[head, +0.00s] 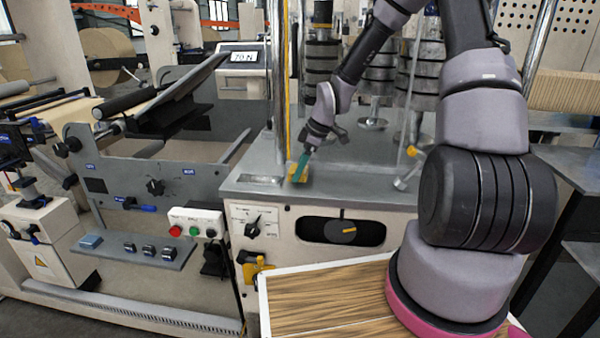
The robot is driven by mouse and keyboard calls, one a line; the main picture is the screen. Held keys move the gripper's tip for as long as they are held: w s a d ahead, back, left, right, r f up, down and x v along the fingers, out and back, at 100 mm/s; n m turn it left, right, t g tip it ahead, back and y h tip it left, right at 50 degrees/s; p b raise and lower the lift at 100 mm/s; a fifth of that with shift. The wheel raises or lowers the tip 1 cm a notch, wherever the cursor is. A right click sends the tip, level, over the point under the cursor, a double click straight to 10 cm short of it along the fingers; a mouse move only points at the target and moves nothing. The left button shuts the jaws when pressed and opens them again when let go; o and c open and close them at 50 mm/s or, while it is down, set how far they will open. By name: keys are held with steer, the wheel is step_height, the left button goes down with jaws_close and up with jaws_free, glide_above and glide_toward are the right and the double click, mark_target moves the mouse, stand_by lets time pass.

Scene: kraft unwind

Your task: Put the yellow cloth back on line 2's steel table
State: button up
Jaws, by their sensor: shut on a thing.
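My gripper (303,164) is at the end of my arm, over the grey top of the machine in the middle of the head view. It points down and is shut on the small yellow cloth (293,171), which shows beside the teal fingertips. The cloth is at or just above the grey top; I cannot tell whether it touches. A dark steel table (573,168) stands at the right edge, partly hidden by my arm. I see no label showing which line it belongs to.
The grey machine top (345,187) holds upright posts and stacked dark discs (378,80) behind my gripper. A control box with red and green buttons (196,222) is at left. A scale display (243,57) stands behind. Dark floor shows at lower right.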

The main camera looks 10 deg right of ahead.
steer(key=shift+f, duration=0.8)
steer(key=shift+f, duration=0.1)
steer(key=o, duration=0.9)
steer(key=s+d+r+m+h, duration=0.1)
steer(key=s+d+r+m, duration=0.2)
steer(key=r, duration=0.6)
steer(key=s+d+r+m+h, duration=0.2)
steer(key=s+d+r, duration=0.15)
steer(key=r, duration=0.55)
steer(key=s+d+r+m+t, duration=0.2)
steer(key=s+r+m+t, duration=0.1)
steer(key=s+r+m, duration=0.3)
steer(key=s+d+r+m+t, duration=0.2)
steer(key=s+r+m, duration=0.5)
steer(key=s+r, duration=0.3)
steer(key=shift+s+r+m+t+y, duration=0.3)
steer(key=shift+s+r+t, duration=0.1)
steer(key=shift+s, duration=0.35)
